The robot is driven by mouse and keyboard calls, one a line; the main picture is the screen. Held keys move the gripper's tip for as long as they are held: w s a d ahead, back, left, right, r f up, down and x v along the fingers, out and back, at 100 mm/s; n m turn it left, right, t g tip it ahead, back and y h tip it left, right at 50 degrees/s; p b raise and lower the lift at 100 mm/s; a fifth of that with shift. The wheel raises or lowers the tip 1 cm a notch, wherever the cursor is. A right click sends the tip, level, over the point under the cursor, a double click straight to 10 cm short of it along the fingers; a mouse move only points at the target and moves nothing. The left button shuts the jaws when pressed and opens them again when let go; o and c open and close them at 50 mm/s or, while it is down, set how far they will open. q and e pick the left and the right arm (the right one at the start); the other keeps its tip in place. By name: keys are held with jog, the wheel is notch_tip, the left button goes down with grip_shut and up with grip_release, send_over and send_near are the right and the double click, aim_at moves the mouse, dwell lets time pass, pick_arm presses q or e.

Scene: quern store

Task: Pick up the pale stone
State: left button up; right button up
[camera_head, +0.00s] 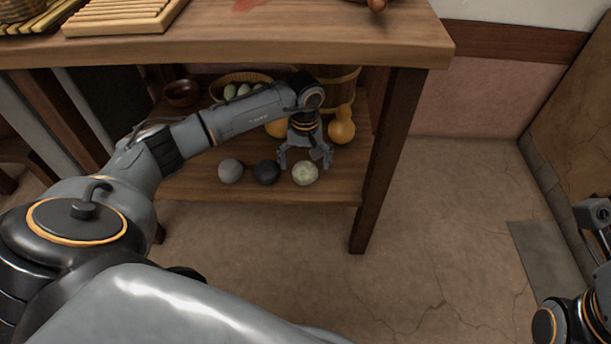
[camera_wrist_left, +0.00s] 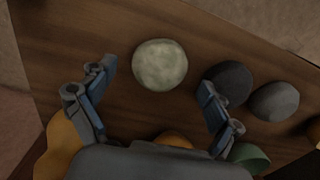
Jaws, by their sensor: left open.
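The pale stone (camera_head: 305,173) is round and mottled and rests on the lower shelf (camera_head: 190,187) near its front edge. It is the rightmost of three round stones in the head view. In the left wrist view the pale stone (camera_wrist_left: 160,65) lies ahead of the gap between the fingers. My left gripper (camera_head: 305,158) is open and empty, just behind and above the pale stone; its fingers (camera_wrist_left: 155,85) also show in the wrist view. I cannot tell whether a finger touches a stone. Part of my right arm shows at the right edge, without its fingers.
A dark stone (camera_head: 267,172) sits close beside the pale one, with a grey stone (camera_head: 230,171) further left. Orange gourds (camera_head: 342,127), a basket (camera_head: 341,86) and a bowl (camera_head: 182,93) stand behind. The tabletop (camera_head: 330,35) overhangs the shelf; a table leg (camera_head: 385,165) stands right.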

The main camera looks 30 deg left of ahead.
pick_arm(q)
notch_tip(320, 180, down, 2)
jog(key=shift+f+b, duration=0.15)
jog(key=shift+b, duration=0.2)
jog(key=c, duration=1.6)
jog(key=shift+o, duration=0.2)
jog(key=shift+r, duration=0.2)
